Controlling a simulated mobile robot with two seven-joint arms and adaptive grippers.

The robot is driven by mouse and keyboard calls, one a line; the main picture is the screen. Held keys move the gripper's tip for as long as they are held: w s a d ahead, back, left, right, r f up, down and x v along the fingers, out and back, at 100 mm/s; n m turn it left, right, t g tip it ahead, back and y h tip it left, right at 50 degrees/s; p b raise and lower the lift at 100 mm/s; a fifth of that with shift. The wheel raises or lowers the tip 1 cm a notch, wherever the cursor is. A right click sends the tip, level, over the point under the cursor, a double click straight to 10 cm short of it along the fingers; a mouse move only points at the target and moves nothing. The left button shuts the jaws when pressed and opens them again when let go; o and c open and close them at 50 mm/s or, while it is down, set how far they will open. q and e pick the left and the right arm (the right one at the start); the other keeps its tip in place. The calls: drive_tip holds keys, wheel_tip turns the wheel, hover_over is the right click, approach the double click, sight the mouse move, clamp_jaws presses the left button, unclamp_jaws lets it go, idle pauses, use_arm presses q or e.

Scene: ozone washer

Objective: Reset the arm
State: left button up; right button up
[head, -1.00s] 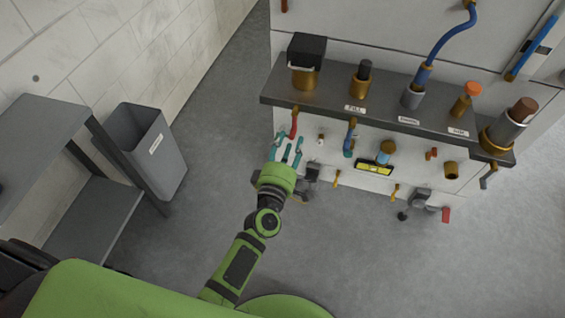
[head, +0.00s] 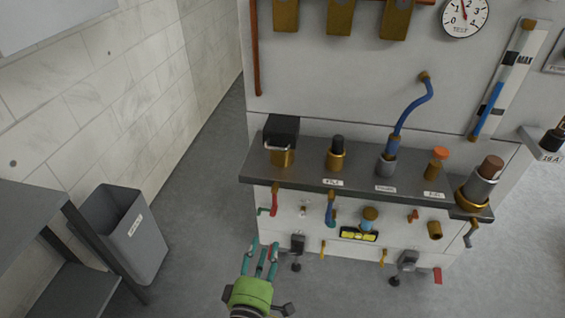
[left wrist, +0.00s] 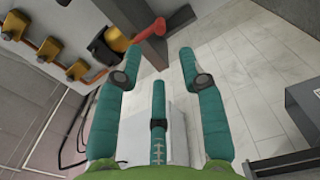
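My left gripper (head: 263,250) has green-teal fingers and a bright green body. It is open and empty in front of the panel's lower left, below and apart from a red-handled valve (head: 274,199) in the head view. In the left wrist view, the gripper (left wrist: 155,65) shows its teal fingers spread, with nothing between them. A red handle (left wrist: 148,32) shows beyond the fingertips there. My right gripper is in neither view.
A grey shelf (head: 345,179) with several fittings juts from the white panel (head: 340,85). A grey bin (head: 136,238) and a grey table (head: 28,222) stand at left. Bare floor (head: 190,225) lies between bin and panel.

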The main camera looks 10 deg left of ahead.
use_arm(q)
drive_tip(key=s+f+m+g+h+p, duration=0.1)
drive_tip(key=s+f+m+g+p, duration=0.4)
drive_tip(key=f, duration=0.7)
drive_tip(key=s+f+m+g+h, duration=0.1)
drive_tip(key=s+f+m+g, duration=0.3)
drive_tip(key=s+f+m, duration=0.55)
drive_tip(key=s+a+f+m+g+y+p, duration=0.1)
drive_tip(key=s+a+f+g, duration=0.3)
drive_tip(key=s, duration=0.7)
drive_tip(key=s+a+f+m+g+y+p, duration=0.1)
drive_tip(key=s+a+f+m+g+p, duration=0.1)
drive_tip(key=s+a+f, duration=0.6)
drive_tip(key=s+m+g, duration=0.1)
drive_tip(key=s+g, duration=0.1)
drive_tip(key=s, duration=0.1)
drive_tip(key=shift+f+y, duration=0.3)
drive_tip(key=shift+f, duration=0.1)
drive_tip(key=shift+d, duration=0.1)
